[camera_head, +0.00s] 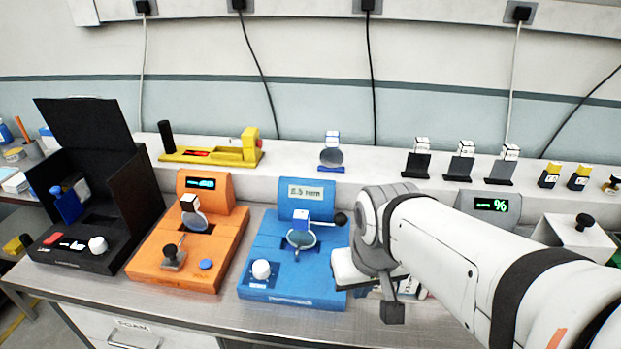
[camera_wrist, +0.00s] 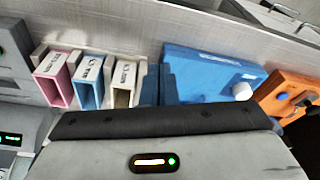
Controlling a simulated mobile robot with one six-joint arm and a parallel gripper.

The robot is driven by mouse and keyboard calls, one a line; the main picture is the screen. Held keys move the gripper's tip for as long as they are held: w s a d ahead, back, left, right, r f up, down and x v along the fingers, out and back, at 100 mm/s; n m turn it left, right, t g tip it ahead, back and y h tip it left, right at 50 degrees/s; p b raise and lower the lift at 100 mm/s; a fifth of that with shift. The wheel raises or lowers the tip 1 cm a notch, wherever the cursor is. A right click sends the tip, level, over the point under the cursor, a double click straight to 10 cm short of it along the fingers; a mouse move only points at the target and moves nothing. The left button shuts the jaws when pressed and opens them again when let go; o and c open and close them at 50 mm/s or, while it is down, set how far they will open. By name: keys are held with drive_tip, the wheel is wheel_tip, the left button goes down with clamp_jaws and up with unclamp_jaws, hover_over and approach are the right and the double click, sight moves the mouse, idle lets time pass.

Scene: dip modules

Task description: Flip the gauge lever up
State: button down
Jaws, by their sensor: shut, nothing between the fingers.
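The blue module (camera_head: 268,272) stands on the bench with a lit display (camera_head: 305,192), a round clear disc (camera_head: 301,238) and a white knob (camera_head: 261,269). A short lever with a black ball end (camera_head: 341,219) sticks out to the right at its upper right side; I take it for the gauge lever. My gripper (camera_head: 392,311) is right of the blue module, apart from the lever. In the wrist view, my gripper's fingers (camera_wrist: 159,84) are shut and empty, and overlap the left end of the blue module (camera_wrist: 208,70). The lever cannot be made out there.
An orange module (camera_head: 150,262) and an open black case (camera_head: 85,262) stand to the left. Pink, blue and white holders (camera_wrist: 90,82) stand beside the blue module. A grey display unit (camera_head: 490,205) is behind my arm. A shelf with small items runs behind.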

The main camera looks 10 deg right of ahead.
drive_tip(key=n, duration=0.2)
drive_tip(key=n+g+p, duration=0.2)
drive_tip(key=n, duration=2.7)
approach(338, 225)
drive_tip(key=s, duration=0.1)
drive_tip(key=s+a, duration=0.1)
drive_tip(key=s, duration=0.3)
drive_tip(key=shift+a+f, duration=0.1)
drive_tip(key=shift+a, duration=0.3)
drive_tip(key=shift+f, duration=0.1)
drive_tip(key=f, duration=0.6)
drive_tip(key=w+f, duration=0.1)
drive_tip(key=f, duration=0.3)
drive_tip(key=shift+w+d+r+p, duration=0.35)
drive_tip(key=shift+w+r, duration=0.1)
drive_tip(key=shift+w, duration=0.35)
drive_tip(key=shift+w+d+r+p, duration=0.35)
drive_tip(key=shift+w+r, duration=0.1)
drive_tip(key=shift+w, duration=0.3)
